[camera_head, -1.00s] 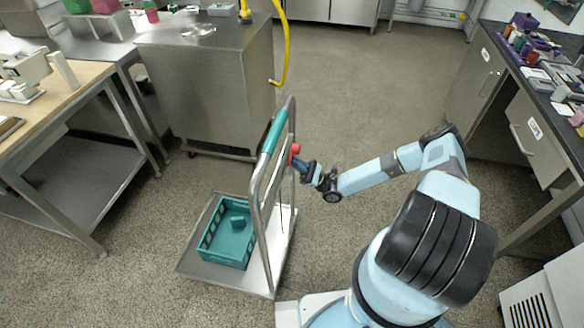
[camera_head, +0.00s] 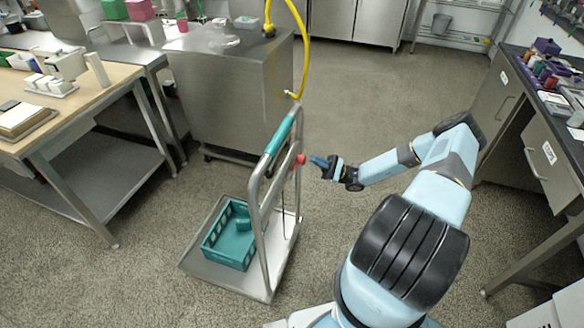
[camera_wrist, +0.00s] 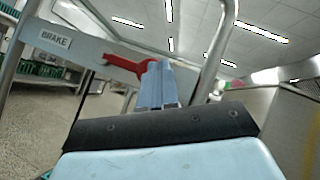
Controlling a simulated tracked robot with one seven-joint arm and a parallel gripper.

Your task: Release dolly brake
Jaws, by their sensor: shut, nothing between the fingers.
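The dolly has a steel push frame with a teal handle grip (camera_head: 280,135) and a flat grey deck (camera_head: 205,268). In the wrist view, the red brake lever (camera_wrist: 128,64) is on a grey crossbar beside a "BRAKE" label (camera_wrist: 52,40). My gripper (camera_head: 313,160) is shut and empty just right of the lever, with a small gap in the head view. In the wrist view, my gripper's blue fingers (camera_wrist: 155,82) cover the lever's right end; contact is unclear.
A teal crate (camera_head: 212,246) with a small teal item stands on the deck. A steel cabinet (camera_head: 230,100) with a yellow hose (camera_head: 304,65) is behind the dolly. A wooden bench (camera_head: 100,85) is at left, a counter (camera_head: 558,110) at right. Floor behind my arm is clear.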

